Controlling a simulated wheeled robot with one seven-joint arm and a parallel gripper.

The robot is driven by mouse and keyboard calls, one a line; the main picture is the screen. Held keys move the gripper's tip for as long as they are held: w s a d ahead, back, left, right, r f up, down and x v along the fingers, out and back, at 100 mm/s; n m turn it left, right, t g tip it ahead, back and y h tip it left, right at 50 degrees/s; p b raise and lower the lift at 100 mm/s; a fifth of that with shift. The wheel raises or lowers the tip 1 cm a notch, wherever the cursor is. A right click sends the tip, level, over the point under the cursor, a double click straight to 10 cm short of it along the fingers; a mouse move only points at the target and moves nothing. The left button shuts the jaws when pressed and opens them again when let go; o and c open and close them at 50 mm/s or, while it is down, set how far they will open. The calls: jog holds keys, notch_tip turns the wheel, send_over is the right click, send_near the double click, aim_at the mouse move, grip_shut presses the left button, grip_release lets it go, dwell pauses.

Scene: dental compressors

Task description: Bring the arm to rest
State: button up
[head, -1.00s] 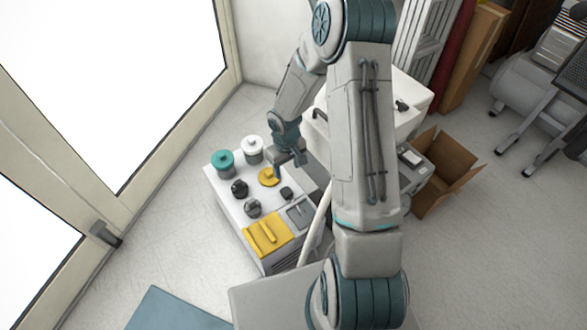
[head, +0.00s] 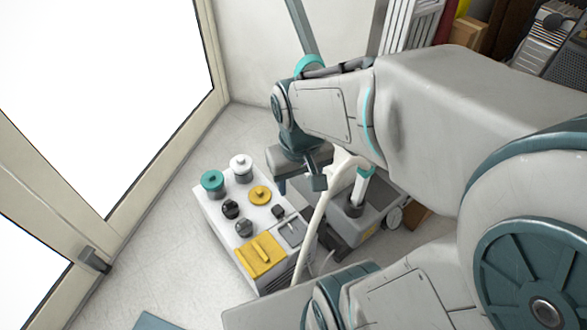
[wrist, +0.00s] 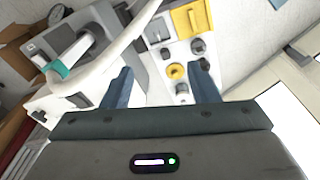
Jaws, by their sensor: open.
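My gripper (head: 300,184) is open and empty in the head view, above and to the right of the white compressor unit (head: 222,214). In the wrist view its two blue fingers (wrist: 162,88) stand wide apart with nothing between them but the unit far below. The unit's top carries a yellow round knob (head: 260,194), a teal-capped canister (head: 212,183), a white-capped canister (head: 241,168), dark knobs (head: 230,209) and a yellow panel (head: 262,256). My arm covers much of the right side of the head view.
A grey machine with a white hose (head: 325,200) stands right of the unit, close to my gripper. A cardboard box (head: 417,217) is partly hidden behind my arm. A glazed door (head: 100,80) is at the left. The floor (head: 165,235) between door and unit is clear.

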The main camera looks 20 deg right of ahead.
jog(key=shift+s+a+r, duration=0.2)
jog(key=shift+s, duration=0.25)
jog(key=shift+s+a+r, duration=0.15)
jog(key=shift+s, duration=0.25)
jog(key=shift+r, duration=0.1)
notch_tip(320, 180, up, 34)
jog(key=t+p, duration=0.1)
jog(key=p, duration=2.9)
jog(key=shift+d+f+t+p, duration=0.2)
jog(key=shift+f+t+p, duration=0.1)
jog(key=shift+t, duration=0.1)
jog(key=shift+c, duration=0.3)
